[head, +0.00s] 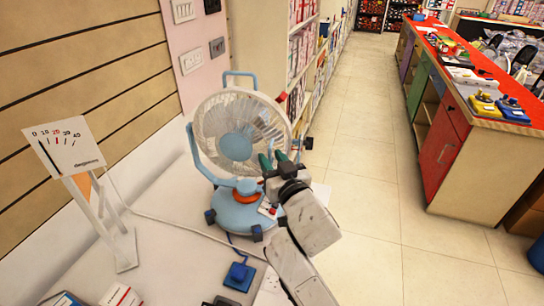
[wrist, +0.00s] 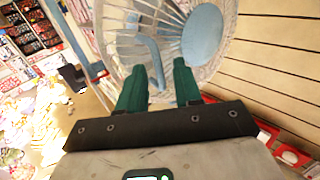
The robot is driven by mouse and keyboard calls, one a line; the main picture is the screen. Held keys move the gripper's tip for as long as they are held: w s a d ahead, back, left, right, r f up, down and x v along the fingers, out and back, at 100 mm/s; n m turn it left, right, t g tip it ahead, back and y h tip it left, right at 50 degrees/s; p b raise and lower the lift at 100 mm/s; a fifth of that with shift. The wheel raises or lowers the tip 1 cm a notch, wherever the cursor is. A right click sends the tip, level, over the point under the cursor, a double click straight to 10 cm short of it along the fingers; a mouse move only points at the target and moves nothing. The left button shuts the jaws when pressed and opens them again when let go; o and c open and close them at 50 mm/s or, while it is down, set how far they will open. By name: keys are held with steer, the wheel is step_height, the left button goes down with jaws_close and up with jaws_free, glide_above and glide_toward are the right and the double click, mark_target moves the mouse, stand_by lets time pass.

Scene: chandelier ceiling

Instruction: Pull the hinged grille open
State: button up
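A pale blue desk fan (head: 236,212) stands on the white counter with its round clear wire grille (head: 215,122) facing me. A blue round hub (head: 235,146) sits at the grille's centre; it also shows in the wrist view (wrist: 203,38). My gripper (head: 273,158) is at the grille's lower right side, its two green fingers pointing at it. In the wrist view my gripper (wrist: 160,70) has a gap between its fingers. A curved blue bar (wrist: 147,45) on the grille runs down toward that gap. I cannot tell whether the fingers touch it.
A gauge on a white stand (head: 65,147) is left of the fan. A blue block (head: 238,275) with a cable lies in front of it. Wall switches (head: 190,61) are behind. Shelves (head: 300,60) stand beyond; the tiled floor (head: 365,190) is clear on the right.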

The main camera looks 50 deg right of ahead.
steer(key=shift+w+d, duration=0.15)
steer(key=shift+w, duration=0.05)
jaws_close()
stand_by(1.4)
